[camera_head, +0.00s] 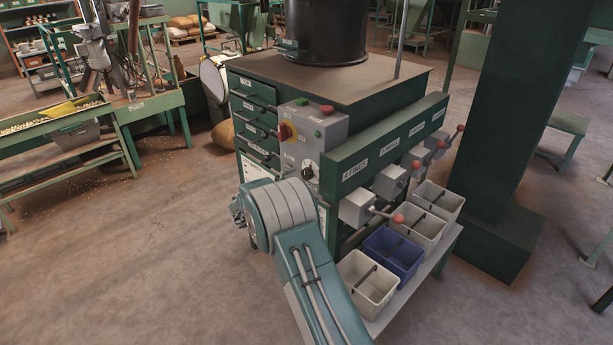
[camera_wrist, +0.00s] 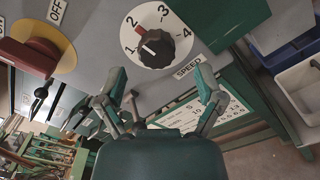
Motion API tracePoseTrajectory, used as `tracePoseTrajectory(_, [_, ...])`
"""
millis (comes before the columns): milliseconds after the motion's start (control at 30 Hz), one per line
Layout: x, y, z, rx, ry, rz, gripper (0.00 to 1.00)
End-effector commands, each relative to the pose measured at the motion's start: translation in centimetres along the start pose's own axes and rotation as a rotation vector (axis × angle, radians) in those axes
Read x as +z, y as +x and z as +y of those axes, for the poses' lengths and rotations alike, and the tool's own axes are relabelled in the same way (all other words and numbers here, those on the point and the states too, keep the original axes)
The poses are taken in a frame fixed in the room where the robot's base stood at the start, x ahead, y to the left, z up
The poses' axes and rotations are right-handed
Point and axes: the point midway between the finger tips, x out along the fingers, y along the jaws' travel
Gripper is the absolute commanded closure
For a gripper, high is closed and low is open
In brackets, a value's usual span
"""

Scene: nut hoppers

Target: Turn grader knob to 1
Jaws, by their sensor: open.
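The grader knob (camera_wrist: 156,48) is a black ridged knob on a white round dial marked 1 to 4 and labelled SPEED. A white mark shows on the knob's left side, nearest the 1; I cannot tell whether it lines up exactly. In the head view the knob (camera_head: 308,172) sits low on the grey control box (camera_head: 318,130). My gripper (camera_wrist: 161,82) is open and empty, its fingers below the dial in the wrist view, apart from the knob. My arm hides the gripper in the head view.
A red switch on a yellow disc (camera_wrist: 66,50) lies left of the dial. Levers with red ends (camera_head: 398,218) stick out beside the box, above a blue bin (camera_head: 393,254) and several pale bins. A green pillar (camera_head: 510,110) stands at right.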

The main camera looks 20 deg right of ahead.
Motion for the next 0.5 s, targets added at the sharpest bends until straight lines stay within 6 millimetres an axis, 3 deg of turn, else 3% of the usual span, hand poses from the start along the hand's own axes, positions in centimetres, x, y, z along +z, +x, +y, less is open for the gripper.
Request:
tracePoseTrajectory(200, [-0.1, 3.2, 0.0, 0.0, 0.001, 0.0, 0.13])
tracePoseTrajectory(500, [0.0, 4.6, 0.0, -0.001, 0.001, 0.002, 0.13])
